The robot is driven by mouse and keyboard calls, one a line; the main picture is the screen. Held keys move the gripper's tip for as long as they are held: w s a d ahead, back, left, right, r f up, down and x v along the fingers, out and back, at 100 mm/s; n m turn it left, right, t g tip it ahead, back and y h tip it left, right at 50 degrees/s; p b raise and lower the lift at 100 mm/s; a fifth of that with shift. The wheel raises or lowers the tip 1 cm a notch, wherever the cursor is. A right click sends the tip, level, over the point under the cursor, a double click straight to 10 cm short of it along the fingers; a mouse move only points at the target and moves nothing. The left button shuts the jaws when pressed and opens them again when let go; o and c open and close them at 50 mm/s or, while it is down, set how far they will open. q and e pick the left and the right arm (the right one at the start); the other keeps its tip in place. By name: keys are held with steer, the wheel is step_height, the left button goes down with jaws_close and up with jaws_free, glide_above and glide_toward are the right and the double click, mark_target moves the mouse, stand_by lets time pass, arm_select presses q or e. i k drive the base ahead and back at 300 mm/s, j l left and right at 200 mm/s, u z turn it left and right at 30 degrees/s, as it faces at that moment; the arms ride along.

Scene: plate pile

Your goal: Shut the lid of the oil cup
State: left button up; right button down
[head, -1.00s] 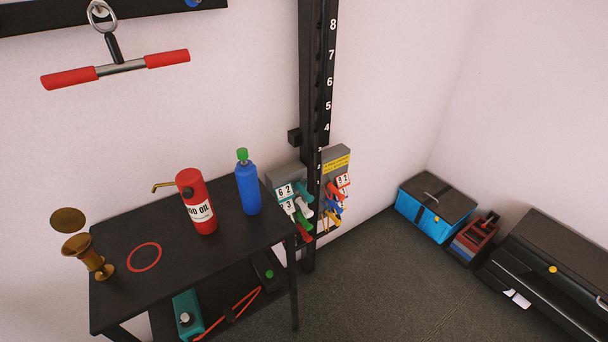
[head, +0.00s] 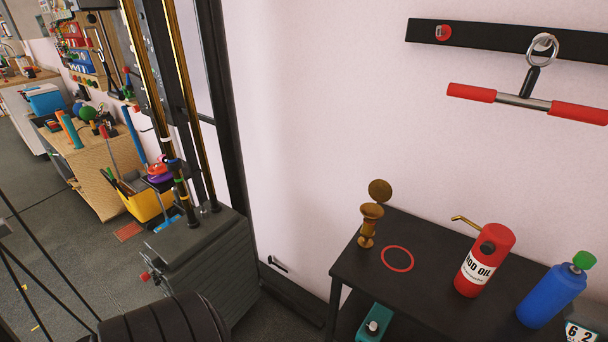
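The brass oil cup (head: 368,226) stands upright on the left part of the black table, just left of a red ring mark (head: 397,258). Its round lid (head: 380,192) is open and stands raised above the cup's mouth. A red oil can (head: 484,262) with a thin brass spout and the words "ADD OIL" stands on the table to the right of the cup. Neither of my grippers shows in the head view.
The black table (head: 430,275) also bears a blue bottle (head: 552,296) with a green cap at right. A red-handled bar (head: 525,102) hangs on the wall above.

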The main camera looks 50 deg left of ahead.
mark_target(380, 191)
steer(key=u, duration=0.95)
steer(key=k+l+u, duration=0.1)
steer(key=l, duration=0.25)
